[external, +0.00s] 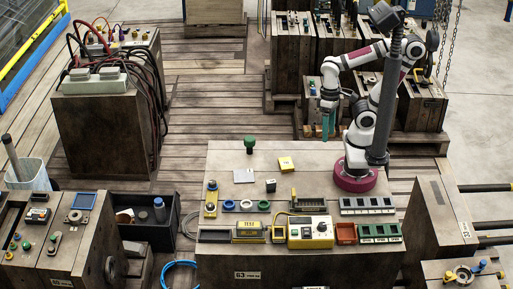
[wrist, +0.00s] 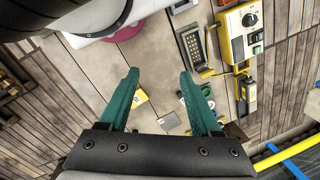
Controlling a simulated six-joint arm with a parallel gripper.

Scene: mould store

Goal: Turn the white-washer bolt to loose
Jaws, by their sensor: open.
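I cannot make out for sure which part is the white-washer bolt. My gripper (external: 328,128) is open and empty, high above the back right of the bench, well away from these parts. In the wrist view its teal fingers (wrist: 159,75) are spread apart, with bench top visible between them.
The bench also holds a green mushroom knob (external: 249,142), a yellow block (external: 286,163), a grey plate (external: 244,176), a dark cube (external: 271,185) and a yellow control box (external: 310,232). Slotted trays (external: 367,205) lie at the right.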

